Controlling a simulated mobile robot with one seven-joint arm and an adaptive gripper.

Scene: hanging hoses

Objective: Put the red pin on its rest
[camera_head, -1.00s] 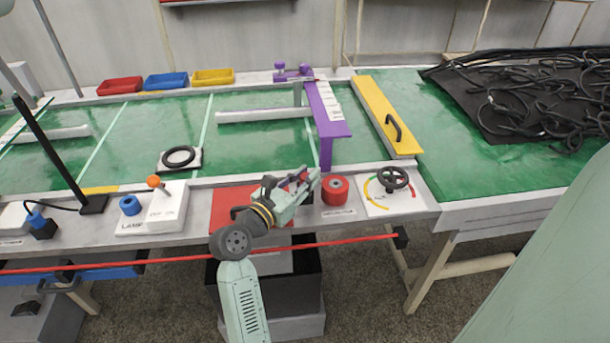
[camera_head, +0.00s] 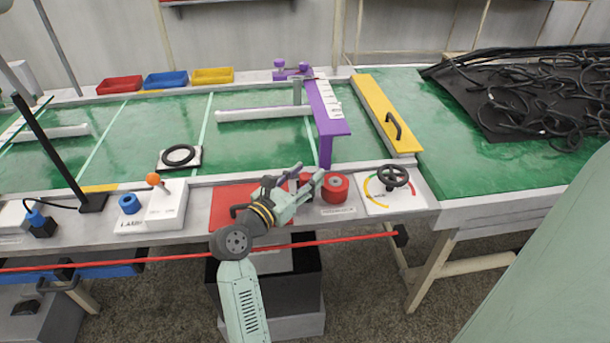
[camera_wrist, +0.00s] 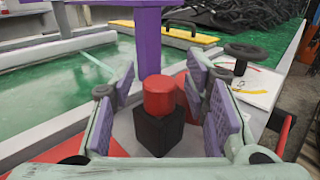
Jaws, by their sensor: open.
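In the wrist view a red cylinder (camera_wrist: 158,97), which looks like the red pin, stands upright on a black square block (camera_wrist: 158,132). My gripper (camera_wrist: 163,82) is open, with a purple-padded finger on each side of them and gaps between. I cannot tell whether the cylinder is seated in the block or fixed to it. In the head view my gripper (camera_head: 311,171) is low over the near edge of the bench and hides the block. A red round piece (camera_head: 335,188) on a white labelled plate is just right of my fingers; it shows partly behind the cylinder in the wrist view (camera_wrist: 183,88).
A black handwheel (camera_head: 393,178) stands close on the right. A purple stand (camera_head: 326,122) rises just behind my gripper. A red plate (camera_head: 226,207) lies to the left, then an orange-knobbed lever (camera_head: 153,181). A red bar (camera_head: 180,258) runs along the bench front.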

